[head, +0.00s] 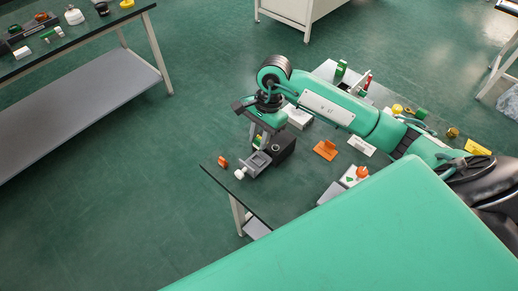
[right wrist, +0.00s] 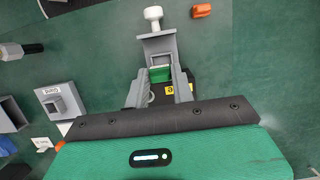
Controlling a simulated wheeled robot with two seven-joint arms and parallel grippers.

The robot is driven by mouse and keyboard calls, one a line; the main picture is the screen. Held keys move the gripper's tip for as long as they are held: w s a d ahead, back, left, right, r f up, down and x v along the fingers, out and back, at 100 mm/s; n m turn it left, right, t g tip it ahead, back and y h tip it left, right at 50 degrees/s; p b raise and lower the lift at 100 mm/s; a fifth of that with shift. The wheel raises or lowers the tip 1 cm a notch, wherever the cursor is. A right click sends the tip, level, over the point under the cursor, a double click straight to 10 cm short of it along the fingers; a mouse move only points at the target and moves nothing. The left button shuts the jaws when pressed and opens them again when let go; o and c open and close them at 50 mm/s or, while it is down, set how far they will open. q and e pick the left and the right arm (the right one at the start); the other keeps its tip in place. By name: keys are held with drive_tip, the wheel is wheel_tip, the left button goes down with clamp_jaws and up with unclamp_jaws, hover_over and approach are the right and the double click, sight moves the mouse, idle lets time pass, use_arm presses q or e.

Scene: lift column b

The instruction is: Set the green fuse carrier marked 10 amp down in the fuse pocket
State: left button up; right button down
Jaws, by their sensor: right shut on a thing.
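The green fuse carrier (right wrist: 160,74) shows as a small green piece between the fingers of my right gripper (right wrist: 160,88) in the right wrist view. The gripper is shut on it; its 10 amp marking is not readable. In the head view my right gripper (head: 258,142) points down near the table's left corner. A grey open-topped holder with a white knob (right wrist: 153,12) is right at the fingertips; it also shows in the head view (head: 255,163). I take it for the fuse pocket. Whether the carrier touches it is hidden. My left gripper is not in view.
An orange piece (head: 222,162) lies near the table's left corner. A black block (head: 284,147) is beside the gripper. An orange part (head: 325,150) and a white unit with an orange knob (head: 355,177) stand rightward. A grey labelled box (right wrist: 62,101) is left in the wrist view.

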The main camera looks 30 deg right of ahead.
sight(256, 163)
wheel_tip(256, 163, down, 3)
drive_tip(key=shift+r, duration=0.1)
wheel_tip(256, 163, down, 4)
drive_tip(key=shift+s+p, duration=0.1)
drive_tip(key=shift+p, duration=0.3)
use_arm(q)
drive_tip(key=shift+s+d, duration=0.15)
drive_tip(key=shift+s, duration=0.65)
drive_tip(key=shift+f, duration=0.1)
use_arm(e)
drive_tip(key=shift+f, duration=0.2)
drive_tip(key=shift+f+b, duration=0.1)
drive_tip(key=shift+b, duration=0.2)
drive_tip(key=c, duration=1.2)
unclamp_jaws()
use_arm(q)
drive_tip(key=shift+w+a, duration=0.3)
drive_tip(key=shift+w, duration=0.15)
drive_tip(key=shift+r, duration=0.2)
